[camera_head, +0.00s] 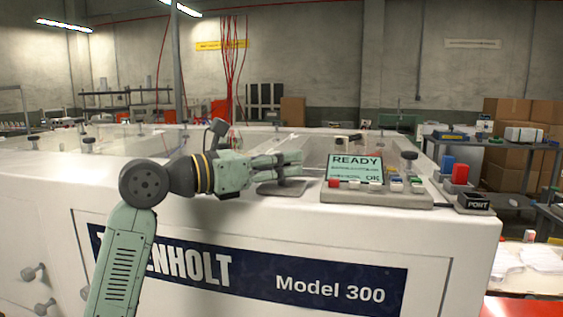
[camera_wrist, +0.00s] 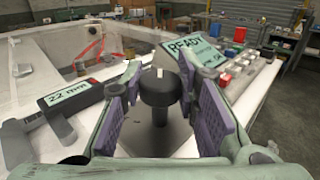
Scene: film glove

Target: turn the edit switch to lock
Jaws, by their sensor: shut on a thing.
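A black round knob (camera_wrist: 157,88) on a short dark post stands between the purple pads of my gripper (camera_wrist: 160,78) in the wrist view. A short white mark on its top points toward the far side. I take this knob to be the edit switch; no edit or lock label is legible. My gripper is shut on the knob. In the head view my gripper (camera_head: 293,167) reaches right, low over the white machine top, above a dark flat base (camera_head: 282,188). The fingers hide the knob there.
A console with a READY screen (camera_head: 355,168) and coloured buttons stands just right of my gripper. A red button box (camera_head: 459,174) and a POINT box (camera_head: 474,203) are further right. A grey device reading 22 mm (camera_wrist: 68,97) lies left in the wrist view, beside a recessed opening.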

